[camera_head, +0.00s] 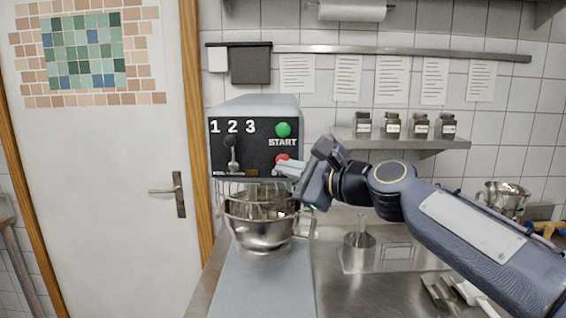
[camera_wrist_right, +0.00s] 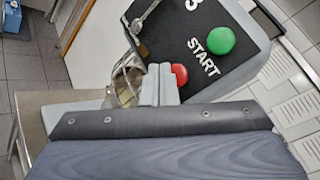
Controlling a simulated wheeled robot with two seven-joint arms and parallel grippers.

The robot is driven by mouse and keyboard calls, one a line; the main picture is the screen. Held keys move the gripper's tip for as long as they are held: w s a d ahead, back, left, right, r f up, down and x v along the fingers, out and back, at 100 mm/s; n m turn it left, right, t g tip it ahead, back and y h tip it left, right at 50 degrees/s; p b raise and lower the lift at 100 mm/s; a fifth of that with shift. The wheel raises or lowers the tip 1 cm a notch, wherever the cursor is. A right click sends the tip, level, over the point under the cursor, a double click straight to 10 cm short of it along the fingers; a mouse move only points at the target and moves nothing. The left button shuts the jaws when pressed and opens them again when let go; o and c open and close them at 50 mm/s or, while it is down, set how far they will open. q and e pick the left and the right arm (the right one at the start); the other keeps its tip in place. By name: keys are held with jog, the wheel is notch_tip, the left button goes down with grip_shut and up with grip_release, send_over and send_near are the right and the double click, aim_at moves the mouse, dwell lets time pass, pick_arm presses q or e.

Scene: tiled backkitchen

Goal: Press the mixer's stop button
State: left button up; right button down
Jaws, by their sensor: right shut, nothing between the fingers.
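The mixer (camera_head: 258,107) stands on the counter with a black panel bearing the digits 1 2 3, a lever (camera_head: 233,160) and a green START button (camera_head: 283,130). The red stop button (camera_head: 282,158) sits below START, partly hidden by my right gripper (camera_head: 282,168). My right gripper is shut and empty, its tips at the red button. In the right wrist view the fingertips (camera_wrist_right: 159,80) lie right beside the red button (camera_wrist_right: 180,74), overlapping its edge; I cannot tell whether they press it. The green button (camera_wrist_right: 221,40) is clear. My left gripper is not in view.
The steel bowl (camera_head: 261,228) hangs in the mixer just below my right gripper. A shelf with several jars (camera_head: 392,127) is on the wall above my right arm. Utensils and a steel pot (camera_head: 503,197) stand on the counter at right.

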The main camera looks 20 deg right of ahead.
jog(key=shift+w, duration=0.1)
dwell(0.4)
jog(key=shift+w+d, duration=0.15)
jog(key=shift+w, duration=0.2)
jog(key=shift+w+d, duration=0.1)
jog(key=shift+w, duration=0.3)
dwell(0.7)
jog(key=shift+s, duration=0.15)
jog(key=shift+s+a, duration=0.25)
jog(key=shift+s, duration=0.55)
jog(key=s, duration=0.2)
jog(key=s+a+p, duration=0.1)
jog(key=s, duration=0.1)
jog(key=shift+s+a, duration=0.2)
jog(key=shift+s, duration=0.1)
